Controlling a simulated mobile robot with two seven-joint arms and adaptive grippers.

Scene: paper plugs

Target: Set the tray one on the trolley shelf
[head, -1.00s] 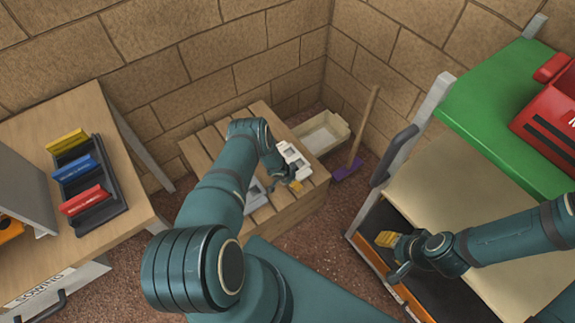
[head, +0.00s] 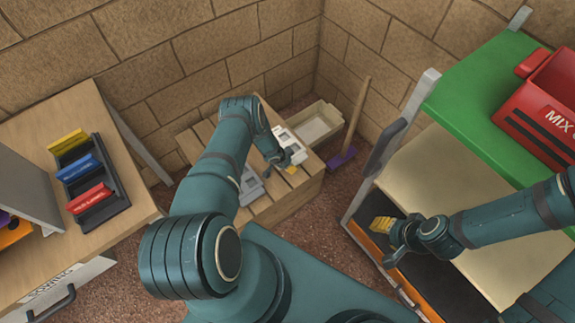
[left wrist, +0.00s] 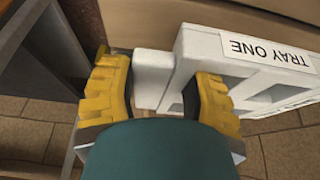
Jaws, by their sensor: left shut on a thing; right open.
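Tray one is a white tray (left wrist: 245,75) with a "TRAY ONE" label, close up in the left wrist view. My left gripper (left wrist: 155,90) is shut on its end, with yellow fingers on both sides. In the head view the white tray (head: 290,143) shows over the wooden crate, partly hidden by my left gripper (head: 286,162). I cannot tell whether it touches the crate. The trolley (head: 405,125) stands at right with a green top, a beige shelf (head: 430,178) and a dark lower shelf (head: 440,283). My right gripper (head: 387,240) is open and empty at the trolley's left side.
A grey tray (head: 250,187) lies on the slatted crate (head: 270,208). A beige bin (head: 318,124) and a purple-headed broom (head: 342,158) stand behind it. A red box (head: 545,110) sits on the green top. A table (head: 40,125) with a coloured-card rack (head: 98,205) is at left.

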